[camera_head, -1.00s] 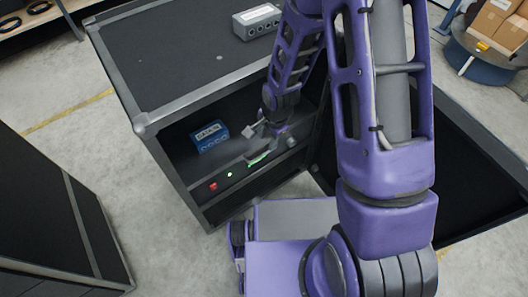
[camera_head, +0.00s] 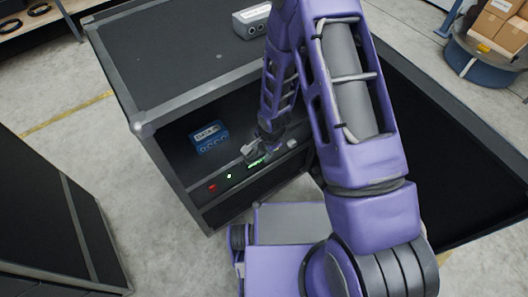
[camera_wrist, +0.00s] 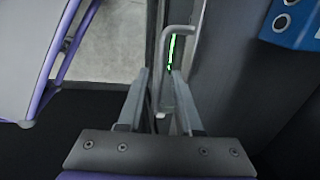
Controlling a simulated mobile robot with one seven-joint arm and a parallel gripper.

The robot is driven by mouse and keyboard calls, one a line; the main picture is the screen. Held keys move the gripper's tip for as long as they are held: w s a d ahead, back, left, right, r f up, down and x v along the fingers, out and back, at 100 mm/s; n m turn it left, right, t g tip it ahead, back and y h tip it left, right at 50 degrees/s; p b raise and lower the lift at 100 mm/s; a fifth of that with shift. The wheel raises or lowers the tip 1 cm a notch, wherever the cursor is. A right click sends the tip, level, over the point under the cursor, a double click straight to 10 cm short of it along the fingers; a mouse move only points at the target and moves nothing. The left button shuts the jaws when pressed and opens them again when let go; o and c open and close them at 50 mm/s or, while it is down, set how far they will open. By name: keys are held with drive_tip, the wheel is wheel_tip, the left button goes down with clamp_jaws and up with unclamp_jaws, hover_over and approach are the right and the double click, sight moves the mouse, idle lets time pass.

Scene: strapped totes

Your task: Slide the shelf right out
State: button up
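The shelf (camera_head: 215,165) is a dark pull-out level inside the open black case. Its front panel has a red button, a green light and a green display. A blue box (camera_head: 210,137) stands on the shelf. My gripper (camera_head: 256,151) is at the front edge of the shelf, near the display. In the wrist view a bent grey metal handle (camera_wrist: 181,30) runs down between my two fingers (camera_wrist: 160,75). The fingers stand apart, with a gap visible beside the bar. I cannot tell whether either finger touches it.
The case door (camera_head: 455,150) hangs open on the right. A grey box (camera_head: 252,20) sits on the case top (camera_head: 170,50). Another dark case (camera_head: 45,220) stands at the left, with bare floor between. Cardboard boxes (camera_head: 495,22) are at the far right.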

clamp_jaws()
idle(1.2)
